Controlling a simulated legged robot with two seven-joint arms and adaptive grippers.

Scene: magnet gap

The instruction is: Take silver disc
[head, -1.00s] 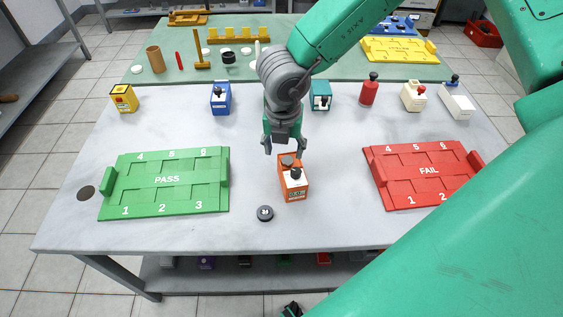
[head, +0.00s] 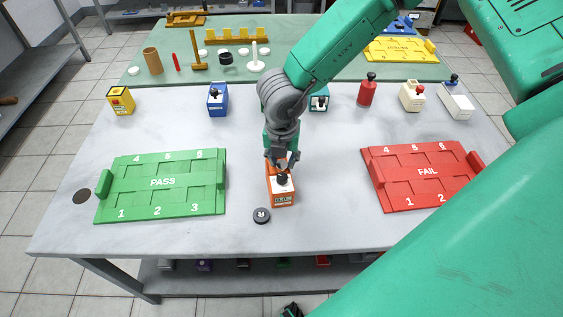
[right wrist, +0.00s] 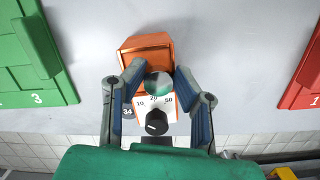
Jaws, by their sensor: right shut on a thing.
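The silver disc (right wrist: 158,84) sits between the two fingers of my right gripper (right wrist: 158,80) in the right wrist view, at the top of the orange box's dial face. My right gripper (head: 281,164) is shut on it. The orange box (head: 281,190) stands on the table, with a black knob (right wrist: 156,122) and a printed scale. In the head view the gripper hides the disc. I cannot tell whether the disc still touches the box. My left gripper is not in view.
A dark round disc (head: 262,215) lies just in front of the box. A green PASS tray (head: 163,202) is at left and a red FAIL tray (head: 425,187) at right. Several small boxes, including a blue one (head: 218,100), line the back.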

